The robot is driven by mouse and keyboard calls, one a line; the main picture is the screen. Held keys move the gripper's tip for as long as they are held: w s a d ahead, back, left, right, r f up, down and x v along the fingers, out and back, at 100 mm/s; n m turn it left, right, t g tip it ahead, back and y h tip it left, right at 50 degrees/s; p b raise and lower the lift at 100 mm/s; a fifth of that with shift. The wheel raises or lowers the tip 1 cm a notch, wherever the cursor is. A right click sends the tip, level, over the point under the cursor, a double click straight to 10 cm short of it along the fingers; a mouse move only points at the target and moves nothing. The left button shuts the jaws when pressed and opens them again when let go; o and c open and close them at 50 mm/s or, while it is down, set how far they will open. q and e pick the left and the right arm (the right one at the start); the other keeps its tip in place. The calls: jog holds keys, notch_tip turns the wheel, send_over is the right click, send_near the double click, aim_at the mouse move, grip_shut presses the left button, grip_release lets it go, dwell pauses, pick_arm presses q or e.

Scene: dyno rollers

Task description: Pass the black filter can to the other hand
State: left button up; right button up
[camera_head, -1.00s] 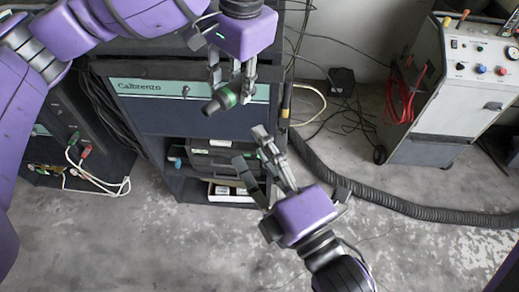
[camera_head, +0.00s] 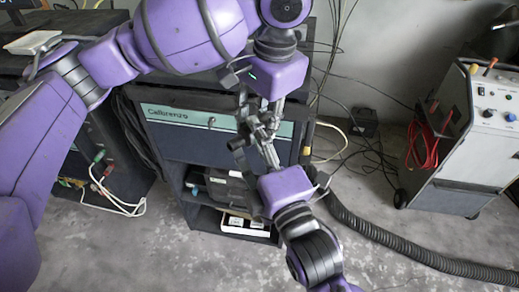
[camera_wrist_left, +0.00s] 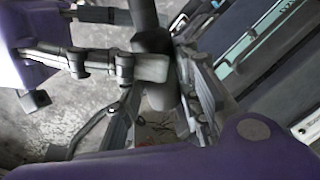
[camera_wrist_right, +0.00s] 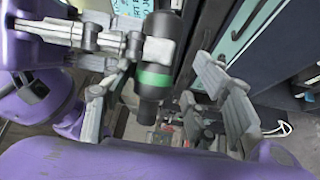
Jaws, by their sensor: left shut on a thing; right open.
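The black filter can (camera_wrist_right: 158,55) has a green band and shows clearly in the right wrist view. In the left wrist view its dark body (camera_wrist_left: 152,42) stands between my left fingers. My left gripper (camera_head: 262,118) comes down from above and is shut on the can. My right gripper (camera_head: 252,143) comes up from below, with its open fingers on both sides of the can in the right wrist view. In the head view the fingers of both grippers overlap and largely hide the can. I cannot tell whether the right fingers touch it.
A dark cabinet (camera_head: 180,145) with a teal strip and open shelves stands right behind the grippers. A grey wheeled machine (camera_head: 465,145) with red cables is at the right. A ribbed black hose (camera_head: 385,240) lies on the floor. Loose cables hang and lie nearby.

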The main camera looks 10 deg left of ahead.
jog(key=shift+f, duration=0.1)
jog(key=c, duration=1.1)
pick_arm(q)
jog(key=o, duration=0.8)
pick_arm(e)
jog(key=shift+c, duration=0.9)
pick_arm(q)
jog(key=o, duration=0.5)
jog(key=shift+c, duration=0.2)
jog(key=shift+r, duration=0.1)
